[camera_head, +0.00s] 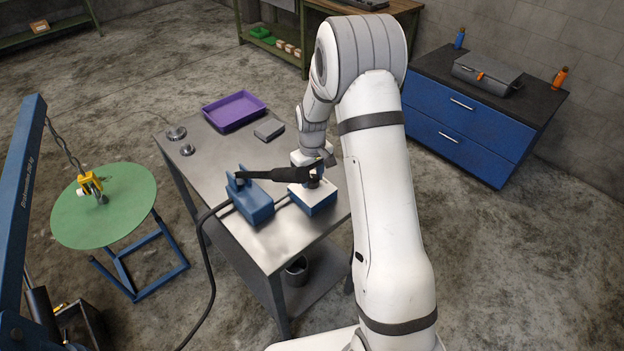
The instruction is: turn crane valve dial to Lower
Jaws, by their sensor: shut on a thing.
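A blue box with a pale top (313,201) stands near the front right edge of the metal table. The valve dial appears to be the small dark knob (312,183) on its top; my gripper partly covers it. My gripper (314,178) points down over the box and is shut on the dial. The dial's markings and pointing direction are too small to read. The blue crane (31,175) stands at the far left, with a yellow hook block (90,184) hanging on a chain over a round green table.
A blue pump-like unit (254,203) with a long black handle stands left of the box, close to my gripper. A purple tray (233,110), a grey block (269,129) and small round parts lie farther back. The table's front left is clear.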

